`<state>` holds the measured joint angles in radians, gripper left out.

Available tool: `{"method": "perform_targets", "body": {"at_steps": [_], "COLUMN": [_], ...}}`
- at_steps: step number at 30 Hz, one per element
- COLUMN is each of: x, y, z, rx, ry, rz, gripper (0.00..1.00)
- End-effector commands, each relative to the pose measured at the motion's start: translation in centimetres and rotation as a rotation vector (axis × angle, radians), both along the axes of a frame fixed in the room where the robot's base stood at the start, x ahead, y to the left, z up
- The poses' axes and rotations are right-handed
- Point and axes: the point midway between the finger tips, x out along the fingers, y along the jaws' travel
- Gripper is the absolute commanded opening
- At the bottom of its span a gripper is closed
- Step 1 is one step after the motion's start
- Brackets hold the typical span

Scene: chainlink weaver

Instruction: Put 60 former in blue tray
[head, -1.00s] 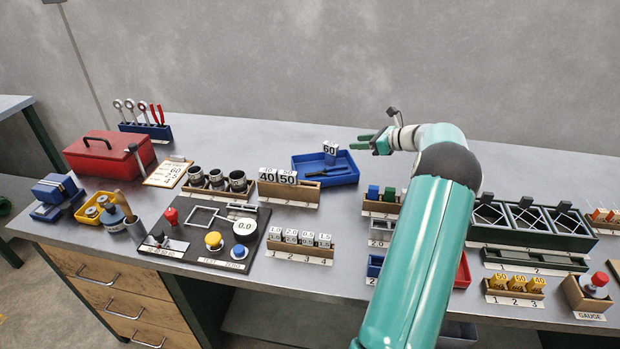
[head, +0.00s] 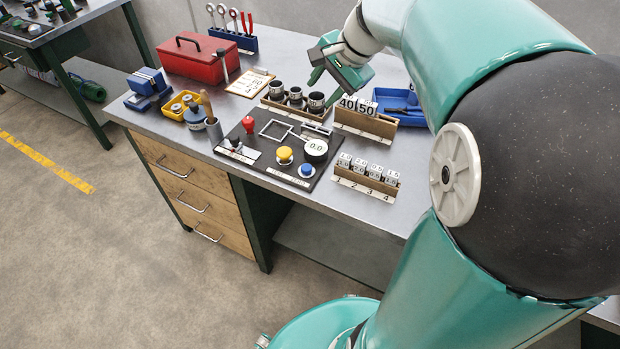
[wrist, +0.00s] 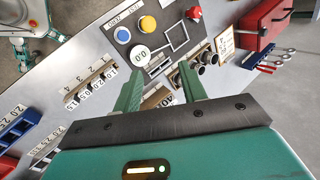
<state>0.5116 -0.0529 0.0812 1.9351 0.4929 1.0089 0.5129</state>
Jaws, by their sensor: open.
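The blue tray (head: 388,95) lies on the bench at the back, behind the wooden rack that holds the white 40 block (head: 347,103) and 50 block (head: 366,107). My arm cuts off the tray's right side, and a dark item lies in it. A second ago the 60 former showed at the tray, seemingly inside; now I cannot make it out. My gripper (head: 316,64) is open and empty, above the bench near the dark cups (head: 296,94). In the wrist view its two fingers (wrist: 160,76) are apart, with the number rack partly hidden beyond them.
A black panel (head: 262,150) with buttons and a round 0.0 dial lies in front of the cups. A small numbered rack (head: 366,178) is to its right. A red toolbox (head: 200,58), tool holder (head: 233,38) and yellow bin (head: 178,106) stand left.

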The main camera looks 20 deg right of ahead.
Motion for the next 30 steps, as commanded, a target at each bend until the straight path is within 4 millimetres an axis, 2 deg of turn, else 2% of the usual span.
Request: {"method": "perform_targets", "body": {"at_steps": [1,6,12,15,18,21,30], "x": [-1.7,-7.5,-14.3,-16.9,-18.5,-19.3,-19.4], "y": [2.2,7.1,10.7,11.6,12.0,12.1,12.1], "z": [0.5,0.6,-0.5,-1.4,-2.1,-2.5,-2.6], "rx": [-0.068,-0.286,-0.53,-0.63,-0.701,-0.735,-0.74], "ry": [-0.014,-0.057,-0.122,-0.154,-0.178,-0.188,-0.188], "rz": [0.086,0.368,0.695,0.834,0.927,0.973,0.982], "gripper": [0.42,0.42,0.42,0.42,0.42,0.42,0.42]}}
